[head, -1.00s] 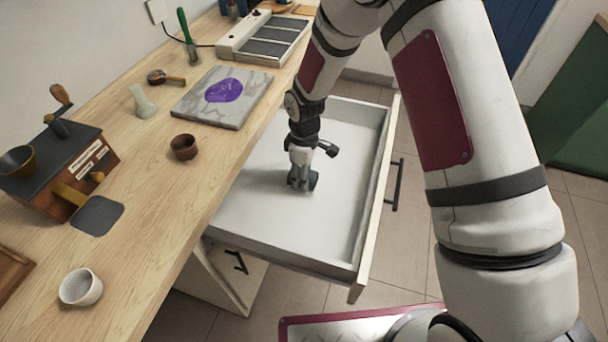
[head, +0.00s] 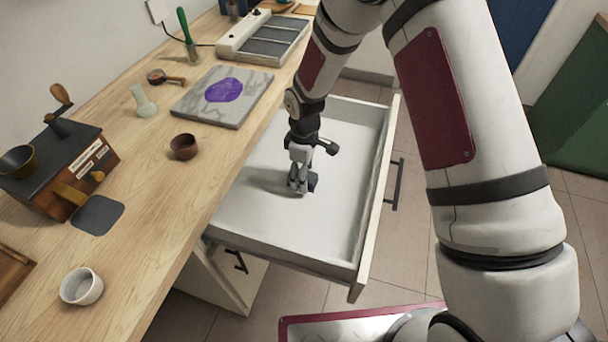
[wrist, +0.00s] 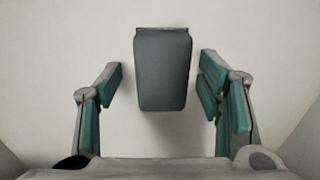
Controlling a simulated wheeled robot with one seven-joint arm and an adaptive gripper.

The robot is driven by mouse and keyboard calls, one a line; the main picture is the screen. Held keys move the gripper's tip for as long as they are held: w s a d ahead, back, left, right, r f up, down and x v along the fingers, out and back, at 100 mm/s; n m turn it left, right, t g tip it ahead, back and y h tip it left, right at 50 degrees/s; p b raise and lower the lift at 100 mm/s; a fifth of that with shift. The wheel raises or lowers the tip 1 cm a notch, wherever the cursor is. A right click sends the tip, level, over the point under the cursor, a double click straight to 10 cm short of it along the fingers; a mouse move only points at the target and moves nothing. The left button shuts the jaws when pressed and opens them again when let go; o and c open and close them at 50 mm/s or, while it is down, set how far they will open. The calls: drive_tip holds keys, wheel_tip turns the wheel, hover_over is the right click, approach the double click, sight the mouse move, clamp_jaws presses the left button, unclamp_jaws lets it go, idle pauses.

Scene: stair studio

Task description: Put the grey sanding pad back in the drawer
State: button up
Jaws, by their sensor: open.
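The drawer (head: 260,225) is pulled out from under the counter. My gripper (head: 298,188) is inside it, pointing down near its middle. In the wrist view the pad (wrist: 162,70) is a dark grey block over the pale drawer floor. It sits between and slightly beyond the fingertips of my open gripper (wrist: 160,82), with a gap on both sides.
The counter (head: 150,220) holds a wooden grinder (head: 70,165) with a flat grey piece (head: 97,215) beside it, a brown cup (head: 184,147), a white cup (head: 81,287) and a marble slab (head: 240,110). The drawer walls (head: 375,190) surround my gripper; the drawer floor around it is clear.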

wheel_tip(320, 180, up, 11)
idle(0.3)
drive_tip(key=shift+r, duration=0.15)
drive_tip(key=s+d+r+m+t, duration=0.1)
drive_tip(key=s+d+r+m, duration=0.3)
drive_tip(key=r, duration=0.5)
drive_tip(key=s+d+r+m+t, duration=0.1)
drive_tip(key=s+d+r+m, duration=0.1)
drive_tip(key=s+d+r, duration=0.55)
drive_tip(key=s+d+r+m+t, duration=0.1)
drive_tip(key=s+d+r+m, duration=0.1)
drive_tip(key=s, duration=0.6)
drive_tip(key=s+d+r+m+t, duration=0.1)
drive_tip(key=s+d+r+m, duration=0.1)
drive_tip(key=s+r+m, duration=0.3)
drive_tip(key=s, duration=0.4)
drive_tip(key=shift+s+r+m, duration=0.25)
drive_tip(key=shift+m, duration=0.05)
